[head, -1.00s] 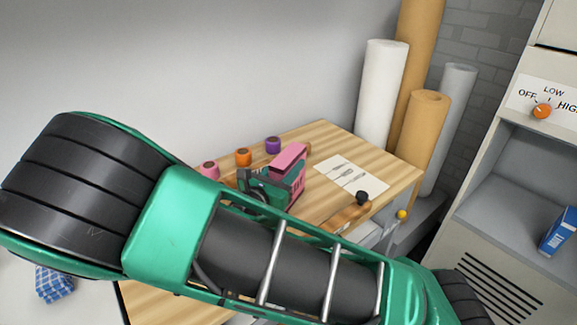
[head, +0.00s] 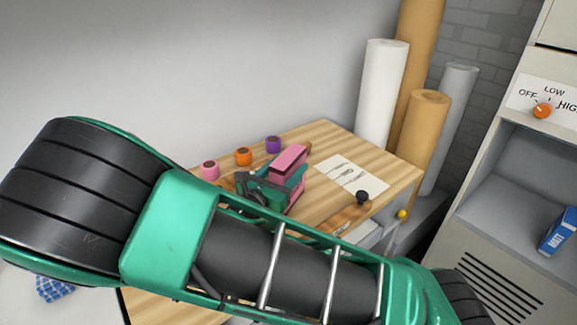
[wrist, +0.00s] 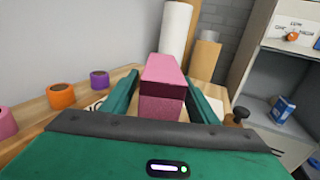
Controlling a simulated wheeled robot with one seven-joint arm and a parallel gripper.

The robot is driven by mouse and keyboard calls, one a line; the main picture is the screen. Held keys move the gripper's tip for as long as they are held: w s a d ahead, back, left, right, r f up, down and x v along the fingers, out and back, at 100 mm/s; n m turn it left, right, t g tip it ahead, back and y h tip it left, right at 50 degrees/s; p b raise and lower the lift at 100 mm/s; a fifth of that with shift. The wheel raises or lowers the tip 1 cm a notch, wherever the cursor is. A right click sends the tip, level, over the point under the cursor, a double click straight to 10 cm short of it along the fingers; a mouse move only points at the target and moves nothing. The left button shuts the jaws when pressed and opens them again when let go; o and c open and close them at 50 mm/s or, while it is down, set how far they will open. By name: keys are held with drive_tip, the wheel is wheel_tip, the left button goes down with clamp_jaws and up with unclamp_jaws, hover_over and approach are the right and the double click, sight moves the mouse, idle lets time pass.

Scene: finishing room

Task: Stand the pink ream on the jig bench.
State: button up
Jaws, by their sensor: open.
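The pink ream (head: 289,159) is a block with a pink top and a darker band, at the wooden bench (head: 328,135) in the head view. In the wrist view the ream (wrist: 162,82) lies between the two green fingers of my gripper (wrist: 163,98), with a narrow gap showing beside it. My gripper is open around the ream; it also shows in the head view (head: 284,186), where its fingers hide part of the ream's sides. The ream's underside is hidden, so I cannot tell its contact with the bench top.
Pink (head: 210,170), orange (head: 243,157) and purple (head: 273,145) tape rolls stand along the bench's back edge. A white sheet with dark outlines (head: 362,184) lies right of the ream. A black-knobbed wooden tool (head: 345,216) is near the front edge. Tall rolls (head: 380,100) stand behind.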

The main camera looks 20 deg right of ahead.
sight(277, 179)
drive_tip(key=v, duration=1.1)
drive_tip(key=shift+s+a, duration=0.1)
